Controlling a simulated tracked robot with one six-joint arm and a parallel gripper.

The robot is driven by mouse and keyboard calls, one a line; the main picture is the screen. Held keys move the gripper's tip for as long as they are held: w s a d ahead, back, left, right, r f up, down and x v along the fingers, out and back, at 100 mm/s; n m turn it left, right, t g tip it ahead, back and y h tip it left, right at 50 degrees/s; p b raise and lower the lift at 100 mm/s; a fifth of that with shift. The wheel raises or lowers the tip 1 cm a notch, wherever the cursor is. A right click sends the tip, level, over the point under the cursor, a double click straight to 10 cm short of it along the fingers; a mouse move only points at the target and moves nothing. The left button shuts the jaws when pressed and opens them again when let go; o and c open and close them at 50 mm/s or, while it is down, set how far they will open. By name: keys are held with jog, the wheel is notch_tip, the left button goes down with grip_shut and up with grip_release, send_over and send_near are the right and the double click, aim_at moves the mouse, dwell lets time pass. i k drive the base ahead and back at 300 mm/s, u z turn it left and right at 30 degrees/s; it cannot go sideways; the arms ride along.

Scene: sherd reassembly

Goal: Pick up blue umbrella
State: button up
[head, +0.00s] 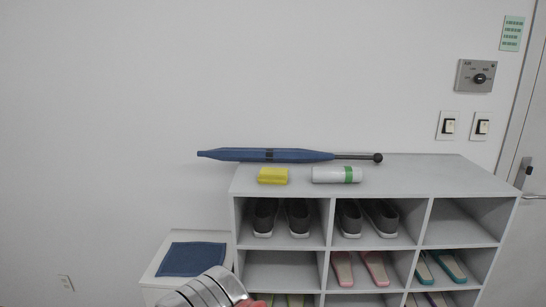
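The blue umbrella (265,155) is closed and lies lengthwise along the back of the grey shelf top, near the wall. Its pointed end sticks out past the shelf's left edge. Its dark shaft and round knob handle point right. A silver, rounded, ribbed part with a bit of red shows at the bottom edge, below and left of the umbrella and well apart from it; it looks like part of my arm. My gripper's fingers cannot be made out.
A yellow block (273,176) and a white roll with a green band (330,175) lie in front of the umbrella on the shelf unit (430,175). Shoes and slippers fill several cubbies. A white box with a blue pad (192,259) stands left. A door is at right.

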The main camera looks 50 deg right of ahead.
aim_at(290, 156)
jog(key=u, duration=0.1)
jog(key=i, duration=1)
jog(key=z, duration=0.15)
